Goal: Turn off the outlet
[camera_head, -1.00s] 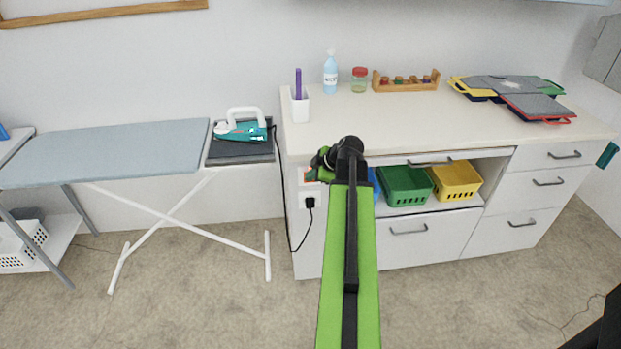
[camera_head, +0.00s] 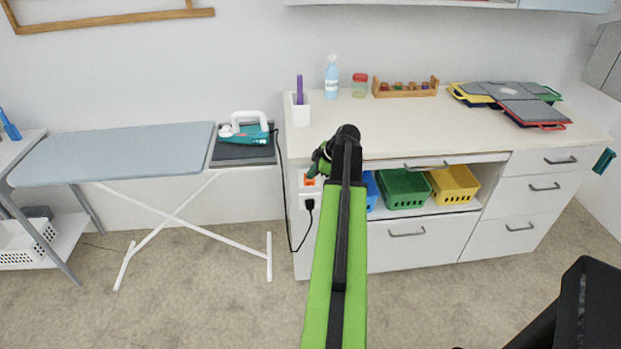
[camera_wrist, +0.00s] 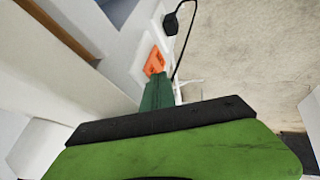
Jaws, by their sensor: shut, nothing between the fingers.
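The outlet (camera_head: 309,201) is a white plate on the left side of the white counter unit. An orange-red switch (camera_head: 309,181) sits at its top, and a black plug (camera_head: 310,204) with a cord is in its lower part. In the wrist view the orange switch (camera_wrist: 155,61) is just beyond the tip of my gripper (camera_wrist: 158,88), and the plug (camera_wrist: 171,24) is above it. My gripper (camera_head: 318,165) is shut and empty, close to the switch. I cannot tell whether it touches. My arm partly covers the counter's front.
The cord runs up to a teal iron (camera_head: 245,132) on the ironing board (camera_head: 115,153), left of the counter (camera_head: 440,125). Green (camera_head: 403,190) and yellow (camera_head: 454,185) baskets sit on the open shelf. The carpet in front is clear.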

